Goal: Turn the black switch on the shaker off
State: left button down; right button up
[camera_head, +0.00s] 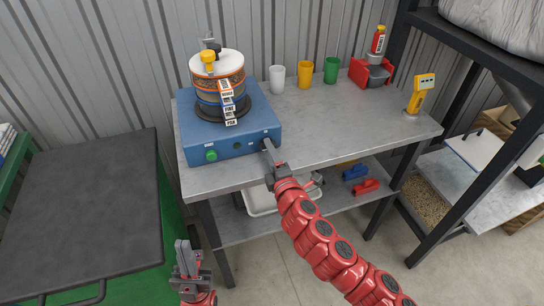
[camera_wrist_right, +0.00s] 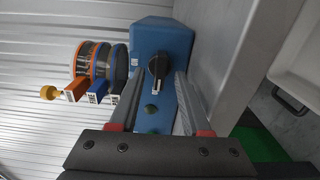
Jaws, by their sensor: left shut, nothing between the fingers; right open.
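The blue shaker (camera_head: 225,128) stands on the metal table with a stack of sieves (camera_head: 218,82) on top. Its black switch (camera_wrist_right: 158,66) shows in the right wrist view on the blue front face, beside a green part (camera_wrist_right: 151,108). In the head view my right gripper (camera_head: 267,147) is at the right end of the shaker's front and appears to cover the switch. My right gripper is open, its fingers on either side of the switch; contact cannot be told. My left gripper (camera_head: 185,250) is shut and empty, low in front of the table.
A green button (camera_head: 211,155) is on the shaker's front left. White (camera_head: 277,79), yellow (camera_head: 305,74) and green (camera_head: 331,70) cups stand behind to the right. A yellow handheld device (camera_head: 421,92) is at the table's right end. A dark flat surface (camera_head: 80,210) lies at left.

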jog(key=p+v, duration=0.3)
jog(key=v, duration=1.4)
jog(key=shift+s+p, duration=0.15)
jog(key=shift+p, duration=0.2)
